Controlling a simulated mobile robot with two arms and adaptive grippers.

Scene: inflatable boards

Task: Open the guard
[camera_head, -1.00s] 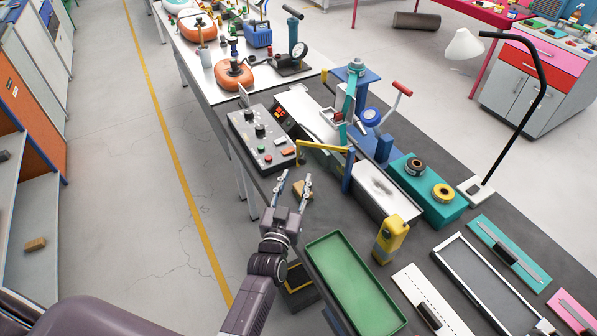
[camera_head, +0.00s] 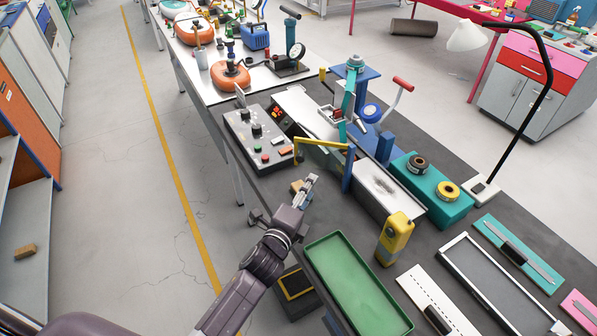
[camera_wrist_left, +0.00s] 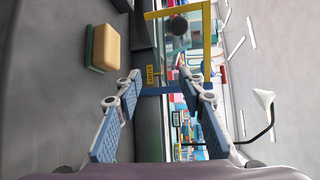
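The guard (camera_head: 322,143) is a yellow frame hinged at a blue post (camera_head: 348,168), standing at the front of the blue-and-teal machine. In the left wrist view the guard (camera_wrist_left: 208,45) is just beyond my fingertips, with its yellow bar across the top and a blue bar below. My left gripper (camera_head: 312,181) is below and in front of the guard in the head view, seen nearly edge-on. In the left wrist view my left gripper (camera_wrist_left: 160,78) is open with nothing between its fingers. Contact with the guard cannot be told. My right gripper is not in view.
A tan block (camera_head: 298,187) lies beside my left gripper. A grey control box (camera_head: 258,138) stands left of the guard. A green tray (camera_head: 357,285) and a yellow device (camera_head: 394,240) stand nearer. A teal box (camera_head: 432,190) is to the right.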

